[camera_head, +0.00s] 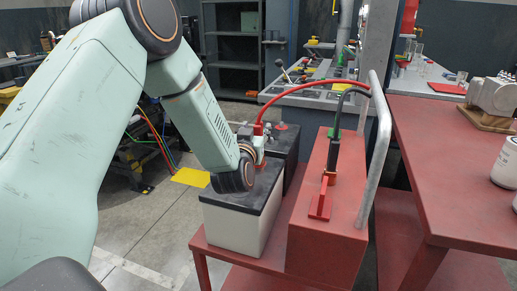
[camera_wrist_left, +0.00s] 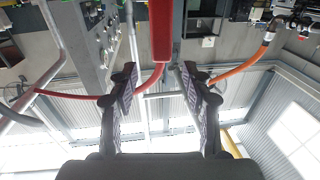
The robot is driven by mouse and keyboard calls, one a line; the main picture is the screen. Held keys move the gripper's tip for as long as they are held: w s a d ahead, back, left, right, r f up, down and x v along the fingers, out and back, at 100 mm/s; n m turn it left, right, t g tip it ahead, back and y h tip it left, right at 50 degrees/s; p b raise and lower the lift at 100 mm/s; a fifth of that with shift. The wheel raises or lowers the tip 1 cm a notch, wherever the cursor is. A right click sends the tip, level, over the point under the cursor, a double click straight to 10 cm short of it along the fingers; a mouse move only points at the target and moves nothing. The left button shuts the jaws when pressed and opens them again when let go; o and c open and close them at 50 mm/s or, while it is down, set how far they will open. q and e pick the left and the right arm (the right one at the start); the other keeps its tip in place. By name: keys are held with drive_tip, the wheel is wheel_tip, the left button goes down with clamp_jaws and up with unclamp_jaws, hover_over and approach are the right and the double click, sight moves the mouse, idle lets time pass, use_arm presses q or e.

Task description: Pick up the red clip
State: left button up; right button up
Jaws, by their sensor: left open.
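The red clip (camera_head: 258,129) is at the end of a red cable, above the black-topped battery (camera_head: 245,205) in the head view. It shows in the left wrist view as a red block (camera_wrist_left: 161,30) at the top, lined up between the fingers. My left gripper (camera_wrist_left: 160,95) is open, with a finger to each side and nothing seen pressed between them. In the head view my left gripper (camera_head: 257,145) is small, beside the clip and partly hidden by its wrist. Contact with the clip cannot be told. My right gripper is not in view.
A red box (camera_head: 325,235) stands right of the battery, with a black clip (camera_head: 333,150) and a red piece (camera_head: 320,205) on top. A grey rail (camera_head: 380,130) rises beside it. A red table (camera_head: 455,165) is at the right. Open floor lies to the left.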

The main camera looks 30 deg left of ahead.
sight(257, 128)
use_arm(q)
drive_tip(key=w, duration=0.1)
drive_tip(key=w+a, duration=0.1)
drive_tip(key=w+f, duration=0.1)
drive_tip(key=shift+w+a+f+b, duration=0.1)
drive_tip(key=shift+w+a+b, duration=0.2)
drive_tip(key=shift+b, duration=0.1)
drive_tip(key=shift+w+r, duration=0.35)
drive_tip(key=shift+w, duration=0.05)
drive_tip(key=shift+w+a+f, duration=0.25)
drive_tip(key=shift+w+a, duration=0.1)
drive_tip(key=shift+w, duration=0.05)
drive_tip(key=shift+s+d+r, duration=0.15)
drive_tip(key=shift+r, duration=0.05)
drive_tip(key=c, duration=0.3)
drive_tip(key=shift+f, duration=0.1)
drive_tip(key=c, duration=0.5)
clamp_jaws()
